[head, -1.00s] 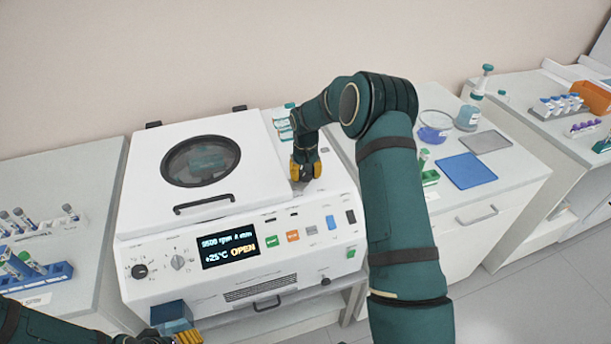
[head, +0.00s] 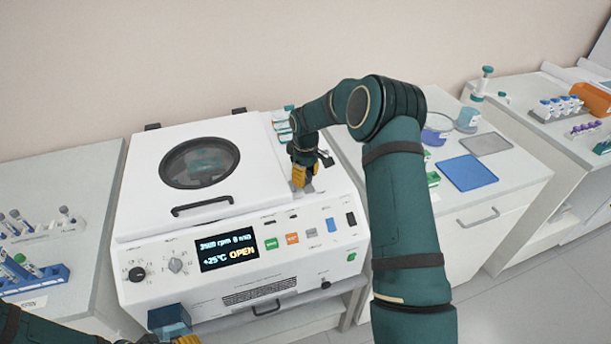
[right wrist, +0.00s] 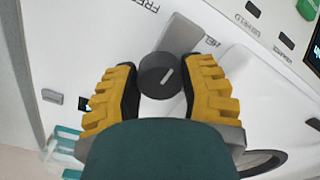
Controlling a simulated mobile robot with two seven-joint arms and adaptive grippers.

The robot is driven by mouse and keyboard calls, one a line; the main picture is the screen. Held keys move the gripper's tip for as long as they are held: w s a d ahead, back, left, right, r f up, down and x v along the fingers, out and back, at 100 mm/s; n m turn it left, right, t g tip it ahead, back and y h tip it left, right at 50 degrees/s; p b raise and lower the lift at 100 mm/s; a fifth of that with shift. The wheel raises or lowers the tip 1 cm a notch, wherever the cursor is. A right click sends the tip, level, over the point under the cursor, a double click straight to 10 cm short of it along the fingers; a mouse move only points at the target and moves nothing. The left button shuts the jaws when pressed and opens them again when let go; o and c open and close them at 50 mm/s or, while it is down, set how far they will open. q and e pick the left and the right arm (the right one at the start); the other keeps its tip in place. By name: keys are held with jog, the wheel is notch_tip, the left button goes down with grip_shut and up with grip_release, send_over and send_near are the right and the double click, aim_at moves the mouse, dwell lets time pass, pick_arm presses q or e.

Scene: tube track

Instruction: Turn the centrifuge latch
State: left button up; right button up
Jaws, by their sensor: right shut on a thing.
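My right gripper (head: 303,183) is at the right of the lid on the centrifuge's top.
Tube racks (head: 35,280) stand on the left bench. A blue tray (head: 466,171), a grey tray (head: 486,143) and bottles are on the right bench. A bluish block (head: 168,320) is near the left gripper. Floor shows at lower right.

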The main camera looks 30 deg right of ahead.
jog(key=shift+n, duration=0.3)
jog(key=o, duration=1.2)
notch_tip(320, 180, up, 12)
dwell(0.5)
